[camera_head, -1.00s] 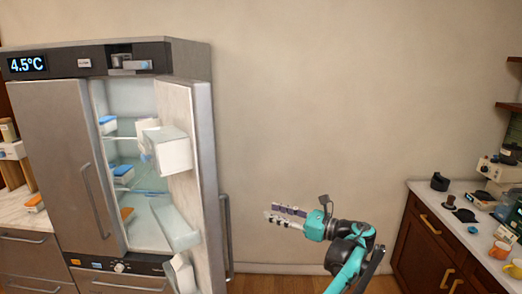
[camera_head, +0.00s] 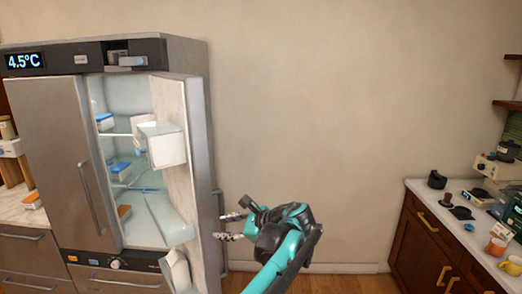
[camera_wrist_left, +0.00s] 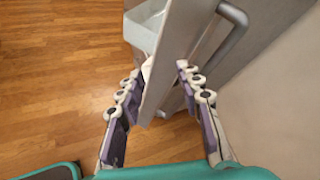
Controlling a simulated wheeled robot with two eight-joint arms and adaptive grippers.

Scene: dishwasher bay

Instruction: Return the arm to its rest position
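My left arm (camera_head: 283,245) is teal and black and reaches up from the bottom of the head view. Its gripper (camera_head: 230,227) is beside the outer edge of the open fridge door, near the door handle (camera_head: 220,230). In the left wrist view, the gripper (camera_wrist_left: 156,90) has its two padded fingers wide apart. Nothing is held. How far the door reaches into the gripper is hard to tell. My right gripper is not in view.
The grey fridge (camera_head: 50,150) stands at left, its right door (camera_head: 195,140) open with bins on its inner side. A wooden counter (camera_head: 425,240) with cups and small appliances is at right. Floor and bare wall lie between them.

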